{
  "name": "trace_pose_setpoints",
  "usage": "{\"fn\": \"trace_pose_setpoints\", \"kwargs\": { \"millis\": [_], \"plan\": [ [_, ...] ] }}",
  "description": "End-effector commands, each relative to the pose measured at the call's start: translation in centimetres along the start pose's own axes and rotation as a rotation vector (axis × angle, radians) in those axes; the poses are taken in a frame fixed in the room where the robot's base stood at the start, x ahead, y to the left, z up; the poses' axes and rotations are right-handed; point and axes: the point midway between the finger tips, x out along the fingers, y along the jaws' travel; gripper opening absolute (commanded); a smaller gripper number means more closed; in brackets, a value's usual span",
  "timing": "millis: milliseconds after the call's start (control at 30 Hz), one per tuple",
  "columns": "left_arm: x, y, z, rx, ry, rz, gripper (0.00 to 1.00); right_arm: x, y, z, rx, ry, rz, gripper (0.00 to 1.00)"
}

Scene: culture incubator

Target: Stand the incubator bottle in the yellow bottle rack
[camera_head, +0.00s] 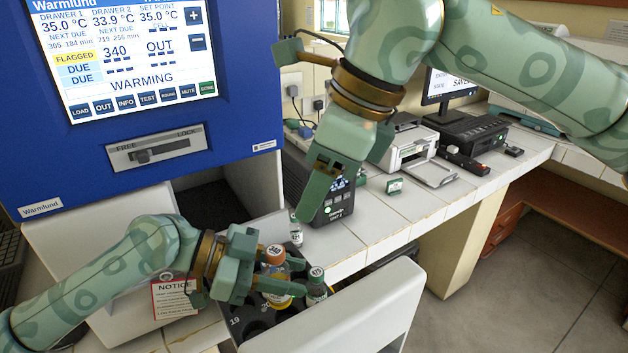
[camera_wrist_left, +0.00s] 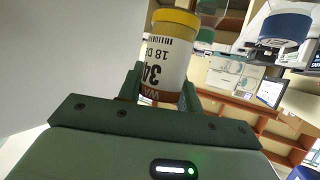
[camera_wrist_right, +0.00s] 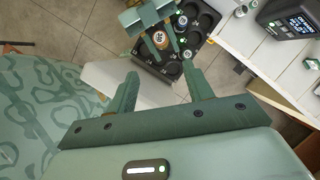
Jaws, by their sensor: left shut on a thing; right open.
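The incubator bottle (camera_head: 275,257), amber with an orange cap marked 340 and a white label, is upright between the fingers of my left gripper (camera_head: 272,283), which is shut on it. It also shows in the left wrist view (camera_wrist_left: 170,55) and from above in the right wrist view (camera_wrist_right: 159,39). The bottle is over or in the open drawer's black holder (camera_head: 252,322); I cannot tell whether its base is clear. My right gripper (camera_head: 308,205) is open and empty, above the counter edge beyond the drawer. I see no yellow bottle rack in these views.
A green-capped bottle (camera_head: 317,284) stands in the drawer beside the held bottle. A small vial (camera_head: 296,230) stands on the tiled counter near a black device (camera_head: 335,200). The open drawer's white front (camera_head: 385,310) projects forward. The blue incubator (camera_head: 240,80) rises behind.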

Motion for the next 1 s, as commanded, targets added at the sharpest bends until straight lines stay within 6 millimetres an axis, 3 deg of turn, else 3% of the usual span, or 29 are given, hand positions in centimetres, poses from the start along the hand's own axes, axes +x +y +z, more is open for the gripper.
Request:
{"fn": "trace_pose_setpoints", "kwargs": {
  "millis": [233, 700, 1000],
  "plan": [
    [0.0, 0.0, 0.0, 0.0, 0.0, -0.001, 0.12, 1.6, -0.2, 0.4, 0.101, -0.016, -0.009, 0.51],
    [0.0, 0.0, 0.0, 0.0, 0.0, -0.001, 0.12, 10.6, -0.3, 0.6, 0.099, -0.016, -0.009, 0.51],
    [0.0, 0.0, 0.0, 0.0, 0.0, -0.001, 0.12, 12.2, -0.3, 0.6, 0.099, -0.016, -0.012, 0.51]
  ]
}}
